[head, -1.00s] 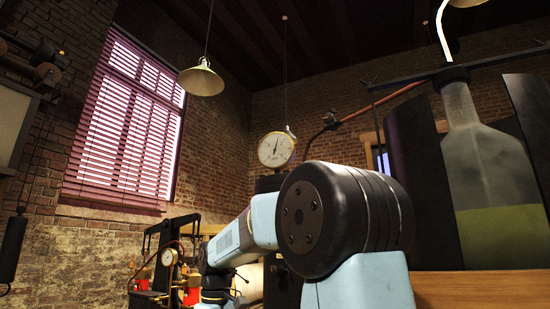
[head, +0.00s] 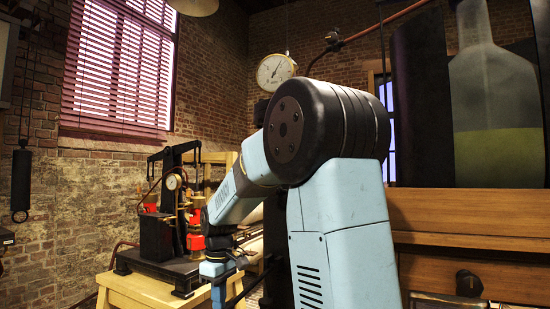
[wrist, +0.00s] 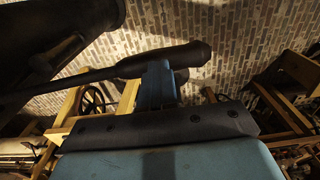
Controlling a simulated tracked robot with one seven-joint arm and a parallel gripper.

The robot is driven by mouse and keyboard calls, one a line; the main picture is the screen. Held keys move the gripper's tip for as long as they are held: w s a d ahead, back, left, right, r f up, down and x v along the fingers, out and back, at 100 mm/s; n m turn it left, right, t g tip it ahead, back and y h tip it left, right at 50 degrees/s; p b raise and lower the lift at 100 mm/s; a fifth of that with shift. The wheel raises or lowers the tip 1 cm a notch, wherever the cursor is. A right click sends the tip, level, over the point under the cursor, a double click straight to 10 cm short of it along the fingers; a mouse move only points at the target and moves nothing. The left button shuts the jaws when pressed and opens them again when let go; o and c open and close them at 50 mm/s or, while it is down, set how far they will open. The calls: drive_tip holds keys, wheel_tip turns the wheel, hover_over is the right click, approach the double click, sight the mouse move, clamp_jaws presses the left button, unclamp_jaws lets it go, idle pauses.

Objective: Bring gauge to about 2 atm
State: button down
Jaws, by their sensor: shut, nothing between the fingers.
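A large round white gauge (head: 275,71) stands behind my arm in the head view. Its dark needle points up and slightly right; the numbers are too small to read. A smaller gauge (head: 174,181) sits on a black pump-like apparatus (head: 155,238) at lower left; its reading cannot be told. My gripper (wrist: 158,76) shows as blue fingers, shut and empty, at the middle of the wrist view. A dark rod with a thicker rounded end (wrist: 178,57) crosses just beyond the fingertips. I cannot tell whether they touch it.
The apparatus stands on a pale wooden table (head: 150,291). At right, a wooden bench (head: 460,215) bears a large glass jar (head: 494,95) with greenish liquid. A dark cylinder (wrist: 55,35) fills the upper left of the wrist view. Brick walls stand behind.

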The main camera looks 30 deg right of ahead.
wheel_tip(320, 180, down, 3)
drive_tip(key=shift+r, duration=0.1)
wheel_tip(320, 180, up, 14)
idle(0.5)
idle(2.1)
idle(0.4)
wheel_tip(320, 180, up, 4)
drive_tip(key=shift+f, duration=0.1)
drive_tip(key=shift+s, duration=0.1)
idle(0.5)
